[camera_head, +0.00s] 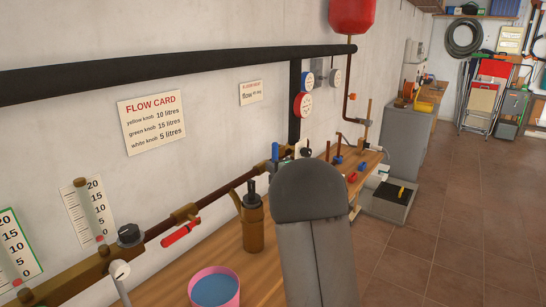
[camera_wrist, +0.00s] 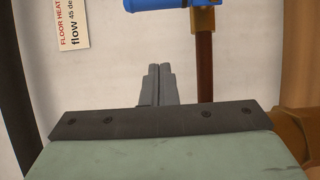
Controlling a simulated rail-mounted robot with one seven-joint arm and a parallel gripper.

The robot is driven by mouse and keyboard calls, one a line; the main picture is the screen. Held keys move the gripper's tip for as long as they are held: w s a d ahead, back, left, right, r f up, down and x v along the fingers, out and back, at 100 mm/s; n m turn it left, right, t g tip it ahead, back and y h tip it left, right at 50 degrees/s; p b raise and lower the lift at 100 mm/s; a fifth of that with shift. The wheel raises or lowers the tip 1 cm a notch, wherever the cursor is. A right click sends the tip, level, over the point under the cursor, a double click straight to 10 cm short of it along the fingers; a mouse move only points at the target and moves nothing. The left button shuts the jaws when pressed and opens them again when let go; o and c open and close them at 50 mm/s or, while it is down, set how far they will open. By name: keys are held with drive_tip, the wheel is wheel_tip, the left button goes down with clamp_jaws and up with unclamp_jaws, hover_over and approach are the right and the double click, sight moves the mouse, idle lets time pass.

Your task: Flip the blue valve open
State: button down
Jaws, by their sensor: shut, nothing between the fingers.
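The blue valve handle (camera_wrist: 168,4) shows at the top edge of the wrist view, lying crosswise and partly cut off. It joins a brass fitting (camera_wrist: 204,18) on an upright brown pipe (camera_wrist: 205,70). My gripper (camera_wrist: 158,70) is shut and empty, its fingertips below the handle in the picture and left of the pipe. No contact between them shows. In the head view a small blue handle (camera_head: 275,152) stands on the pipework just left of my grey arm. I cannot tell if it is the same one. My arm hides the gripper there.
A flow card (camera_head: 152,121) and a small floor-heating card (camera_head: 251,93) hang on the wall. The wooden bench (camera_head: 230,257) holds a pink bucket (camera_head: 213,285) and a brass oil can (camera_head: 252,215). A red handle (camera_head: 181,233) sits on the pipe. The tiled floor at right is clear.

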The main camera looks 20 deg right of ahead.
sight(273, 158)
drive_tip(key=shift+w+d+p, duration=0.45)
drive_tip(key=shift+w+d, duration=0.1)
drive_tip(key=shift+w, duration=0.55)
drive_tip(key=shift+w+d+p, duration=0.4)
drive_tip(key=shift+w+d, duration=0.2)
drive_tip(key=shift+w, duration=0.5)
drive_tip(key=shift+w+d+p, duration=0.45)
drive_tip(key=shift+w+d, duration=0.1)
drive_tip(key=shift+w, duration=0.55)
drive_tip(key=shift+w+a+r+p, duration=0.1)
drive_tip(key=shift+r+p, duration=0.1)
drive_tip(key=shift+p, duration=0.1)
